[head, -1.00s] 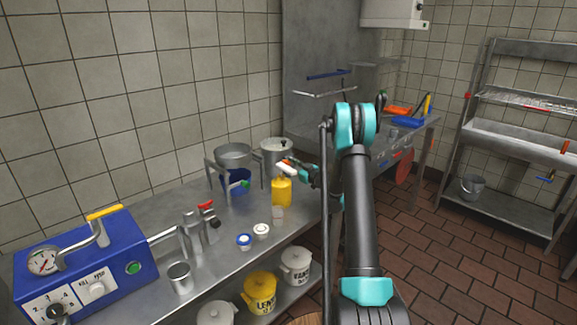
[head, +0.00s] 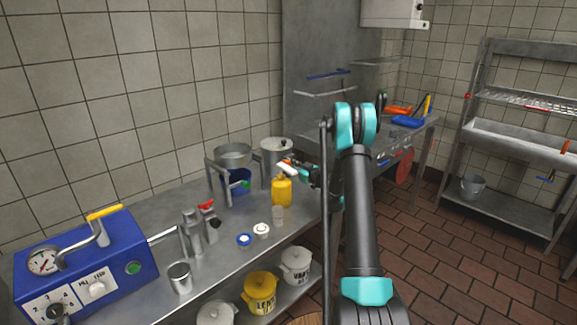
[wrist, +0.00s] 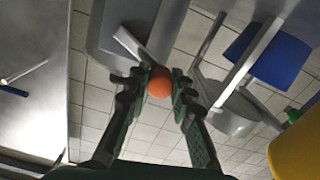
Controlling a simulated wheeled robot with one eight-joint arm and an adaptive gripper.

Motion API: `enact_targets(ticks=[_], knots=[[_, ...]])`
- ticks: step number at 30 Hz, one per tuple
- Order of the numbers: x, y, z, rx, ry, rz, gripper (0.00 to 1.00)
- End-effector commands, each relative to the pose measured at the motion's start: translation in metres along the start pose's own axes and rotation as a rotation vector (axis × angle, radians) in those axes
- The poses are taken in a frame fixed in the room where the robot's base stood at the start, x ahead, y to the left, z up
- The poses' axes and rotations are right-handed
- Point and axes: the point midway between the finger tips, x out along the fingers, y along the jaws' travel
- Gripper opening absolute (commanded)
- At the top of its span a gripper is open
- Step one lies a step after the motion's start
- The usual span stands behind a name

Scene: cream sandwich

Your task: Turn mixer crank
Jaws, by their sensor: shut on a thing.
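The mixer crank shows in the wrist view as a flat grey arm (wrist: 134,46) ending in an orange-red ball knob (wrist: 160,82). My gripper (wrist: 157,85) has its two dark fingers closed on either side of this knob. In the head view my gripper (head: 302,171) is at the tall grey cylinder (head: 273,164) on the counter, just above a yellow container (head: 282,191). The knob is small and partly hidden there.
A metal bowl (head: 233,156) on a frame and a blue vessel (head: 238,182) stand left of the cylinder. Small tubs (head: 261,230), shakers and a metal cup (head: 180,278) stand on the counter. A blue machine (head: 85,262) is at the left.

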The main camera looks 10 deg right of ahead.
Motion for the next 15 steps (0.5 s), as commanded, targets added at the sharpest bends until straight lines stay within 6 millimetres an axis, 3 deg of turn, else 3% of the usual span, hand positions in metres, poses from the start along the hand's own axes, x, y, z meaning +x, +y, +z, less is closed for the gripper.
enact_targets(ticks=[15], knots=[[-0.001, 0.015, -0.015, 0.337, 0.0, 0.001, 0.0]])
